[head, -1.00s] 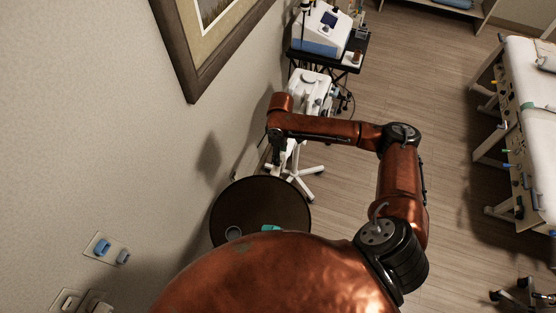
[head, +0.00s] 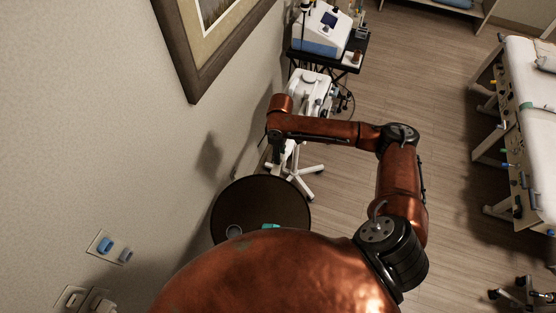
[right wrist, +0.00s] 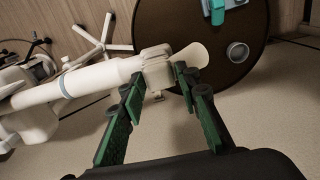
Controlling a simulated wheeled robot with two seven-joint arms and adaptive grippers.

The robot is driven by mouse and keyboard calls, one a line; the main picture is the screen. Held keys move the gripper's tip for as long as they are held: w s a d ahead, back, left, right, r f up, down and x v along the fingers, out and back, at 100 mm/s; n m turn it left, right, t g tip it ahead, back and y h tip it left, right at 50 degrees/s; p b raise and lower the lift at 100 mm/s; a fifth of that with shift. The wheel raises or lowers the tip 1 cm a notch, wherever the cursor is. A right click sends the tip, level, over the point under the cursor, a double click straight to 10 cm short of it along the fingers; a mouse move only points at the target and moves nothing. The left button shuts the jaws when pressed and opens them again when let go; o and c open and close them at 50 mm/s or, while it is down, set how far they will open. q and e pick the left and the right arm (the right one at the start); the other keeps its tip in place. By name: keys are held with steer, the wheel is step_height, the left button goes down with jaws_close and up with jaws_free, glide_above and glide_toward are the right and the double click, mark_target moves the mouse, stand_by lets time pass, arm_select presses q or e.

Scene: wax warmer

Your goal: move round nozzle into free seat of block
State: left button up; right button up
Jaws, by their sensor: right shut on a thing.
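My right gripper (right wrist: 158,82) has green fingers on either side of a white piece with a flared, rounded end, which I take for the round nozzle (right wrist: 193,55). The fingers are shut on it. It lines up with a long white tube (right wrist: 90,78); I cannot tell whether they are joined. In the head view my right gripper (head: 275,152) is small and dark, in front of the white wheeled stand (head: 308,92). A teal thing (right wrist: 232,4) lies on the round table; it may be the block, but its seats cannot be made out. My left gripper is out of view.
The dark round table (head: 245,195) stands against the wall, with a grey round dish (right wrist: 237,52) on it. A cart with a white-and-blue machine (head: 322,30) is behind the stand. A bed (head: 530,90) is at the right. Open floor lies between.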

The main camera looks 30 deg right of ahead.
steer(key=shift+d+f, duration=0.1)
steer(key=shift+d, duration=0.15)
jaws_close()
steer(key=shift+w+d+r+p, duration=0.15)
steer(key=shift+w+r+p, duration=0.05)
steer(key=shift+r+p, duration=0.25)
steer(key=shift+r, duration=0.2)
stand_by(0.5)
steer(key=shift+r+p, duration=0.1)
steer(key=shift+p, duration=0.3)
steer(key=shift+a+r+p, duration=0.2)
steer(key=shift+r+p, duration=2.25)
steer(key=shift+p, duration=0.55)
